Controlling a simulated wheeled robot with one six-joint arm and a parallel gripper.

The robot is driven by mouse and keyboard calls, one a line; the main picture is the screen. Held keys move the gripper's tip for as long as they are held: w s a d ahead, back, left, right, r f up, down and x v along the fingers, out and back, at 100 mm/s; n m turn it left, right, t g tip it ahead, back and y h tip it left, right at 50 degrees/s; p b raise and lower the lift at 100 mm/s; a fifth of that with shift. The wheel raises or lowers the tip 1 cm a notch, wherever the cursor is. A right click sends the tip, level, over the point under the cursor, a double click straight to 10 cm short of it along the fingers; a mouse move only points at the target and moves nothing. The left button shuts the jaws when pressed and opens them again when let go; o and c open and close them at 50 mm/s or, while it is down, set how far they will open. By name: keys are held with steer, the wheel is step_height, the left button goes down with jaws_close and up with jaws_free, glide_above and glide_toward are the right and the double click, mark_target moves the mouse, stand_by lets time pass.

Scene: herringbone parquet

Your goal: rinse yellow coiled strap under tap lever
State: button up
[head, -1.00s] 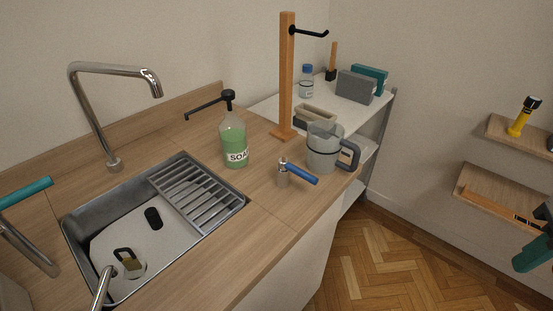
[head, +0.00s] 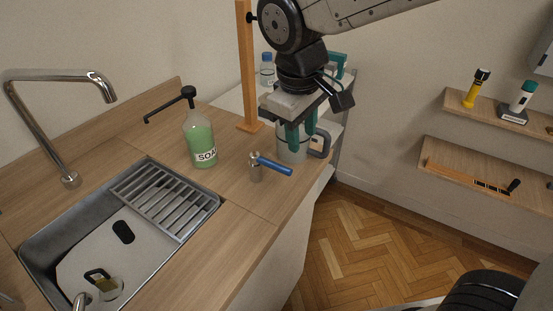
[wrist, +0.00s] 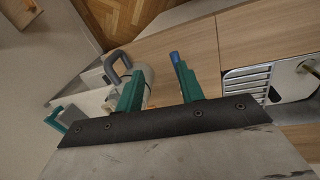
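A small yellowish item with a black loop (head: 104,284) lies in the sink by the round drain; it may be the yellow coiled strap, but I cannot make out a coil. A chrome fitting with a blue lever (head: 272,165) stands on the counter right of the sink and may be the tap lever. A chrome spout (head: 45,120) rises behind the sink. My gripper (head: 303,142) points down over the counter's right end, in front of the grey jug. In the wrist view its teal fingers (wrist: 158,66) are apart with nothing between them. A blue end shows at the right fingertip.
The sink (head: 150,255) has a slatted rack (head: 165,197) at its right. A green soap bottle (head: 200,140), a wooden post (head: 246,70) and the grey jug (head: 290,152) stand on the counter. Wall shelves (head: 480,175) are at right, above open floor.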

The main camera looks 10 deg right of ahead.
steer(key=n, duration=0.2)
glide_toward(279, 165)
steer(key=f, duration=0.5)
steer(key=w+f, duration=0.1)
steer(key=f, duration=0.2)
steer(key=shift+w+d+f, duration=0.1)
steer(key=shift+d, duration=0.25)
jaws_close()
